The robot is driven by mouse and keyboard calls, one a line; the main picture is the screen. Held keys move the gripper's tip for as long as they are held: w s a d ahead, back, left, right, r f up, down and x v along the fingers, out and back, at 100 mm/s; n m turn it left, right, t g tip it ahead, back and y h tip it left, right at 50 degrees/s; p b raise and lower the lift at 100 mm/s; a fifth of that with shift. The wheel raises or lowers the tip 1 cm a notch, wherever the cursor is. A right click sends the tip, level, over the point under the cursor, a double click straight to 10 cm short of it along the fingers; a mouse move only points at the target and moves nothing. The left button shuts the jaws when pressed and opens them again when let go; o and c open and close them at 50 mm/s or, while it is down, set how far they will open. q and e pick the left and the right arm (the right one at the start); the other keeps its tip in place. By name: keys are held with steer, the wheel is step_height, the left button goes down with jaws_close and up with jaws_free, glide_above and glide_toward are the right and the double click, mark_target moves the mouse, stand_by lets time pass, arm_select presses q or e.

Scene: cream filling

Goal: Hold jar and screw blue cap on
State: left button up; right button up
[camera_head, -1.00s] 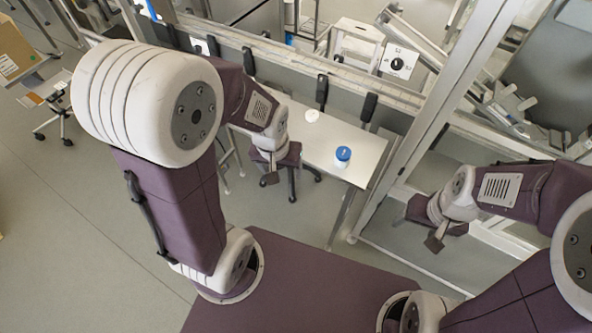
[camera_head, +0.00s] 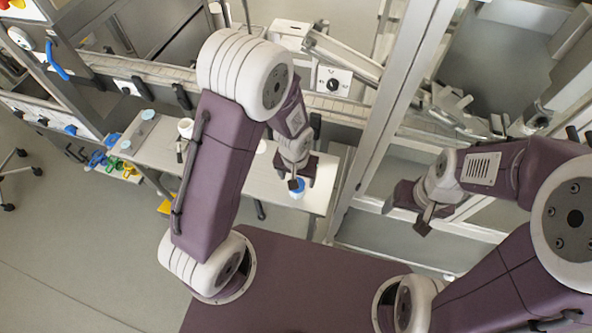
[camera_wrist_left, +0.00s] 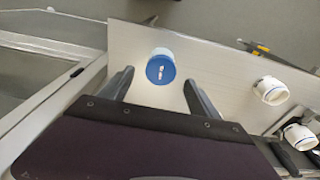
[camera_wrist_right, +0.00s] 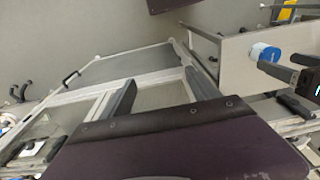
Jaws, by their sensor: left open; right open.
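A white jar with a blue cap on top (camera_head: 297,190) stands on the table, partly hidden by my left gripper (camera_head: 296,180). In the left wrist view the cap (camera_wrist_left: 160,69) has a white mark on it and lies between and just ahead of the open fingers, with a gap on each side. The jar and cap also show in the right wrist view (camera_wrist_right: 264,53), close to my left gripper's finger. I cannot tell how tightly the cap sits. My right gripper (camera_head: 424,222) is open and empty, right of the table, apart from the jar.
The light table (camera_head: 325,180) runs along a metal frame. Other white jars (camera_wrist_left: 272,91) (camera_wrist_left: 300,136) stand farther along it; one white jar (camera_head: 186,128) shows near its left end. A metal post (camera_head: 375,120) rises between the table and my right gripper.

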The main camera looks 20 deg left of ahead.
arm_select(q)
steer(key=shift+f, duration=1.05)
steer(key=shift+s+f, duration=0.1)
steer(key=shift+s, duration=0.15)
steer(key=shift+w, duration=0.15)
steer(key=shift+c, duration=0.5)
steer(key=c, duration=1)
arm_select(e)
steer(key=shift+s+f, duration=0.2)
steer(key=shift+f, duration=0.05)
arm_select(q)
steer(key=shift+c, duration=1.4)
arm_select(e)
steer(key=shift+o, duration=0.2)
steer(key=s+a+f+m+g+y, duration=0.2)
steer(key=s+a+m+g+y, duration=0.25)
steer(key=a, duration=0.25)
steer(key=s+a+f+m+g+y, duration=0.3)
steer(key=s+a+m+y, duration=0.15)
steer(key=a, duration=0.25)
steer(key=m+t+y, duration=0.4)
steer(key=m+t, duration=0.8)
steer(key=m, duration=0.1)
glide_toward(303, 193)
steer(key=shift+m+t, duration=0.25)
steer(key=shift+m, duration=0.15)
steer(key=x, duration=1.1)
steer(key=shift+f, duration=0.25)
